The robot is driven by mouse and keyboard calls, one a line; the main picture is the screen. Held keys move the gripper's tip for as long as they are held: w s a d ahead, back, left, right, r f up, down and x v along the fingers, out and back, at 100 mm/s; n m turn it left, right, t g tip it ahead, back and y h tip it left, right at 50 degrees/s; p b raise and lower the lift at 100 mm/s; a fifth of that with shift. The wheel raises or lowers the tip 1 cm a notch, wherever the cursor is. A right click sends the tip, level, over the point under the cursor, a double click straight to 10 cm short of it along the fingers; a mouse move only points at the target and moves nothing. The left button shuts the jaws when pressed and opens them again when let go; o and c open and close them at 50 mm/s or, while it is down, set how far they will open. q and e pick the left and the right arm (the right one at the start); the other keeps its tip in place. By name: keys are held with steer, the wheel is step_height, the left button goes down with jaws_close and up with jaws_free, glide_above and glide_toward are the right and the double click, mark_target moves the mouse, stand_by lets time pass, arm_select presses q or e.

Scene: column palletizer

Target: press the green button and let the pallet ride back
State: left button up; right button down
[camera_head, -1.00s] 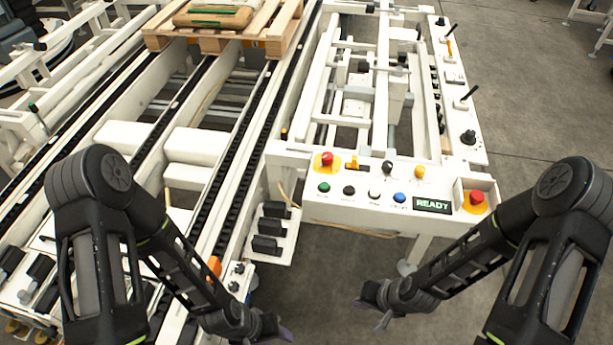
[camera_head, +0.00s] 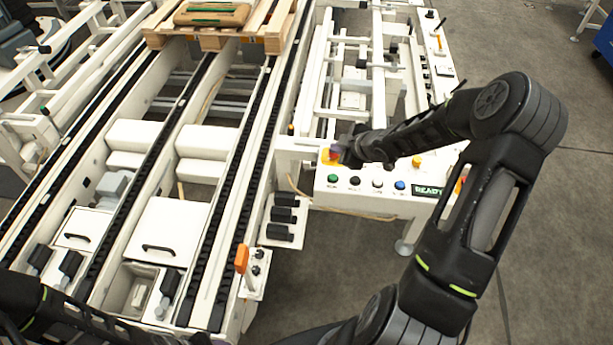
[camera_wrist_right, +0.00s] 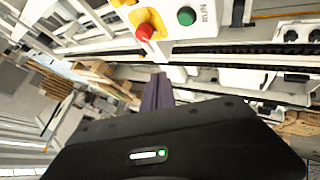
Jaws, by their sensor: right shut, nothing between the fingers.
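The green button (camera_head: 333,178) is on the front of the white control panel (camera_head: 355,201), at the left end of a row of buttons. It also shows in the right wrist view (camera_wrist_right: 186,16), beside the word RUN. My right gripper (camera_head: 347,153) is over the panel, just above and right of the green button and close to the red stop button (camera_head: 331,155). Its dark fingers (camera_wrist_right: 158,92) are shut and empty, apart from the green button. The wooden pallet (camera_head: 212,38) sits at the far end of the conveyor with a brown sack (camera_head: 212,14) on it. My left gripper is out of view.
Black, white and blue buttons (camera_head: 400,185) follow to the right of the green one. The READY display (camera_head: 428,191) is partly hidden by my right arm. The conveyor's black chains (camera_head: 230,185) are bare in front of the pallet. An orange-topped switch post (camera_head: 242,258) stands near the conveyor's front.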

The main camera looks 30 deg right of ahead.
steer(key=shift+s+d+f+n, duration=0.1)
steer(key=shift+s+d+n, duration=0.1)
steer(key=shift+n, duration=0.1)
steer(key=shift+a+f, duration=0.1)
steer(key=shift+a, duration=0.05)
steer(key=b, duration=0.6)
glide_above(335, 179)
step_height(335, 179, down, 7)
steer(key=shift+r, duration=0.1)
steer(key=shift+f+b, duration=0.6)
steer(key=shift+f, duration=0.3)
stand_by(1.0)
steer(key=shift+f+b, duration=0.3)
steer(key=shift+f, duration=0.15)
